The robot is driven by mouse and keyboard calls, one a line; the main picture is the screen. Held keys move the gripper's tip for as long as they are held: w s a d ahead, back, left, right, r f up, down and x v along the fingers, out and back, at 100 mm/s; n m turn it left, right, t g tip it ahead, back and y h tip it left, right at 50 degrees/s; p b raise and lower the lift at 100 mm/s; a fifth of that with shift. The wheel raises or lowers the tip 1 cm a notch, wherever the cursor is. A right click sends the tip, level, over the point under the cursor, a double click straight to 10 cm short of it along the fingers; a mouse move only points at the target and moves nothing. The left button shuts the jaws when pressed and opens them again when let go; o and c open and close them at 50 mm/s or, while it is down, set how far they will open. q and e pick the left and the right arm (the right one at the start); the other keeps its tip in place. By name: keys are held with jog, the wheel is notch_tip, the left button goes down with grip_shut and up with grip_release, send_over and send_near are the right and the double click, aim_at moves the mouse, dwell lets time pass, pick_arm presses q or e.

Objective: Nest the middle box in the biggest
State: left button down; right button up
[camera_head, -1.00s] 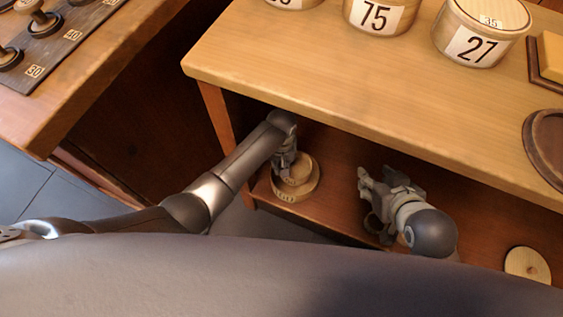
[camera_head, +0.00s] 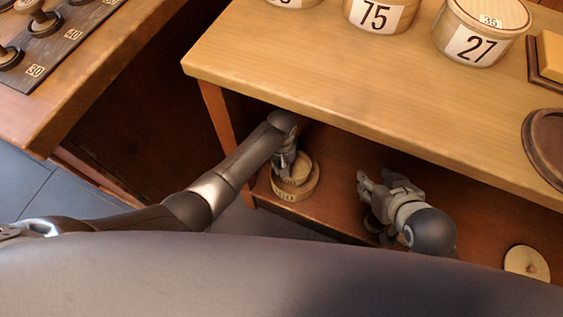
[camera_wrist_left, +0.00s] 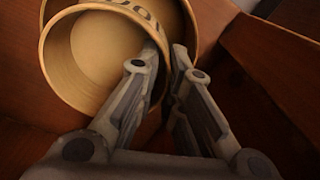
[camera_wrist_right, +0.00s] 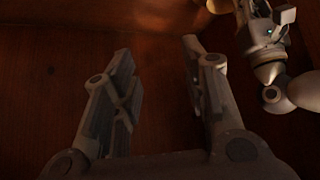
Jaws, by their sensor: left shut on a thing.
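The middle box (camera_wrist_left: 85,60) is a round, pale wooden tub, seen open from above in the left wrist view. In the head view the middle box (camera_head: 299,168) is over the biggest box (camera_head: 299,193), a wider round wooden tub on the low shelf. In the left wrist view the biggest box (camera_wrist_left: 178,14) shows behind it, off to the upper right, with dark print. I cannot tell how deep the middle box sits. My left gripper (camera_head: 284,172) is shut on the middle box's wall. My right gripper (camera_wrist_right: 155,55) is open and empty over the shelf.
The table top (camera_head: 330,85) overhangs the low shelf (camera_head: 335,205). A table leg (camera_head: 217,120) stands left of the boxes. A round pale lid (camera_head: 527,264) lies at the right. Numbered tubs (camera_head: 376,16) stand on top. The shelf between boxes and right gripper is clear.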

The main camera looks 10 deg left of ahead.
jog(key=shift+s+d+f, duration=0.1)
jog(key=shift+s+f, duration=0.05)
jog(key=shift+s, duration=0.05)
pick_arm(q)
jog(key=shift+f, duration=0.1)
dwell(0.4)
jog(key=shift+f, duration=0.15)
pick_arm(e)
jog(key=shift+s+d+f+g, duration=0.15)
jog(key=shift+s+d+g, duration=0.05)
jog(key=shift+s+g, duration=0.25)
pick_arm(q)
jog(key=c, duration=1.1)
grip_release()
pick_arm(e)
jog(key=shift+s+f, duration=0.1)
jog(key=shift+s+d+f, duration=0.1)
jog(key=shift+s, duration=0.2)
